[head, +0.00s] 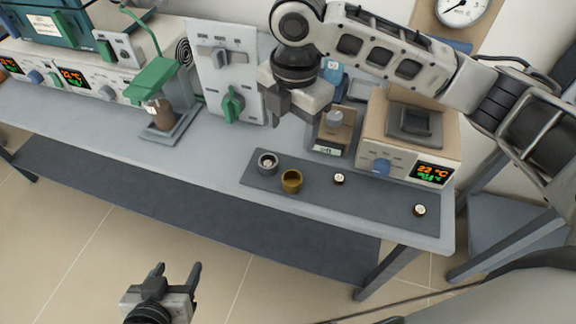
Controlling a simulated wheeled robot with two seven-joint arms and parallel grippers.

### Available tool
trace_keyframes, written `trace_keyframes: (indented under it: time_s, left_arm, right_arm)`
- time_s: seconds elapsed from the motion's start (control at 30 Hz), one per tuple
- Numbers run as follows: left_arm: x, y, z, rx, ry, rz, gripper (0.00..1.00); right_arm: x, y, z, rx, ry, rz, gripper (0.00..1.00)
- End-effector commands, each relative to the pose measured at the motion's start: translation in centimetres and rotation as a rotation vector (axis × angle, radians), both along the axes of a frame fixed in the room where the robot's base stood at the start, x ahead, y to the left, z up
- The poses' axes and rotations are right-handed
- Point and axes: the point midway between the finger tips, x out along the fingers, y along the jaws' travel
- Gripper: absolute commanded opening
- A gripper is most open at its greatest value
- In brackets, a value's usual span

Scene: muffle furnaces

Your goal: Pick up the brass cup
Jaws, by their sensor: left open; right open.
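The brass cup (291,182) stands upright on the dark mat (357,205) near the front edge of the bench. A grey cup (267,164) stands just to its left, a small gap apart. My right gripper (274,122) is above the bench, up and to the left of the brass cup, apart from it and empty. My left gripper (181,268) is low at the bottom left, in front of the bench over the floor, open and empty, far from the cup.
Two small round pieces (339,179) (419,210) lie on the mat. A furnace (410,135) and a small scale (331,138) stand behind it. A green-handled press (165,110) and a grey switch panel (226,70) stand left. The bench front between press and mat is clear.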

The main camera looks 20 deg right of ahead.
Motion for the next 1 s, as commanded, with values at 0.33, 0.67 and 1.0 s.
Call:
trace_keyframes:
  time_s: [0.33,0.67,1.0]
  left_arm:
    - [-0.1,0.0,-0.4,0.005,0.005,-0.003,0.59]
    - [-0.3,-0.1,-0.3,0.0,0.005,-0.003,0.59]
    - [-0.3,-0.1,0.1,-0.002,0.002,-0.003,0.59]
  right_arm:
    - [0.0,-0.9,-4.2,-0.037,0.014,0.022,0.62]
    - [0.1,-0.8,-9.5,-0.034,0.01,0.021,0.62]
    - [-0.2,-0.7,-13.1,-0.035,0.012,0.023,0.62]
